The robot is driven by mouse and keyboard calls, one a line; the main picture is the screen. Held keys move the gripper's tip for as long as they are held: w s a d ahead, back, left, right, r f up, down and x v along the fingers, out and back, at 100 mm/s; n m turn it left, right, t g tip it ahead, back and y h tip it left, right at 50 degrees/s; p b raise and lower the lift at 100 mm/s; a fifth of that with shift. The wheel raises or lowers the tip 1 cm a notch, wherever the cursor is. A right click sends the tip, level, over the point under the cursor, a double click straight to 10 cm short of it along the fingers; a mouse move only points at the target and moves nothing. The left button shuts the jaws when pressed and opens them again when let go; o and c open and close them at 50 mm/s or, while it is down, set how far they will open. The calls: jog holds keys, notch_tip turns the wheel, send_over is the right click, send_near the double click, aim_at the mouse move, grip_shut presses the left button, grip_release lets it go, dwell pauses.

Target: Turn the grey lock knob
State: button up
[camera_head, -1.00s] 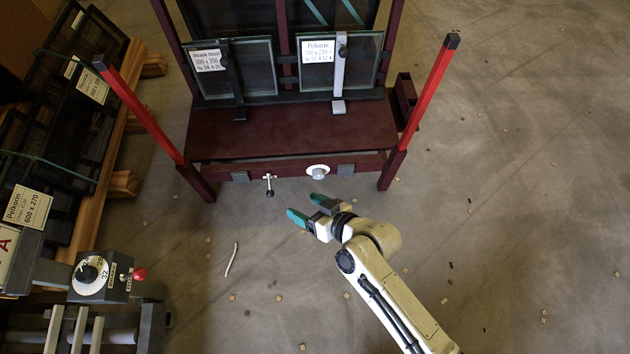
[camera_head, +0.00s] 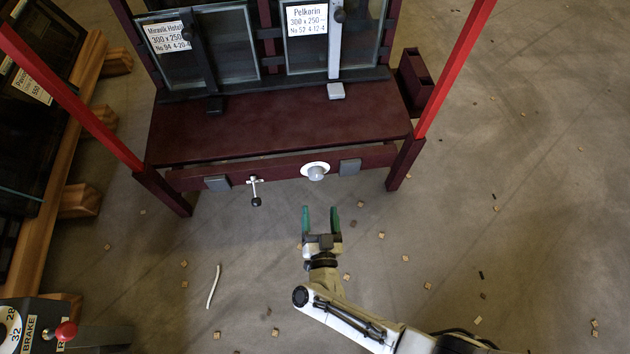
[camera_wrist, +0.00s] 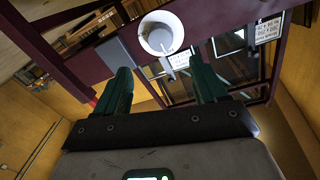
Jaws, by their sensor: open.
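The grey lock knob (camera_head: 316,173) sits on a round white plate on the front rail of the dark red glass frame (camera_head: 270,125). In the wrist view the knob (camera_wrist: 157,41) shows inside its white ring, beyond and between my two green fingers. My gripper (camera_head: 320,211) is open and empty. Its fingers point toward the rail, just below the knob in the head view, with a visible gap between them and it. My gripper also shows in the wrist view (camera_wrist: 163,72), with nothing between its fingers.
A silver T-handle (camera_head: 255,191) hangs from the rail left of the knob. Grey blocks (camera_head: 349,167) sit on the rail. Red posts (camera_head: 448,68) rise at both sides. A brake box with a red knob (camera_head: 66,331) is at lower left. The floor around my arm is mostly clear, with scattered chips.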

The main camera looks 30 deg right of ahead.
aim_at(317, 178)
jog(key=b+x, duration=0.3)
jog(key=x, duration=0.6)
jog(key=shift+w, duration=0.15)
jog(key=shift+w+d+b, duration=0.25)
jog(key=shift+w+b, duration=0.15)
jog(key=shift+w, duration=0.25)
jog(key=shift+c, duration=0.2)
jog(key=c, duration=1)
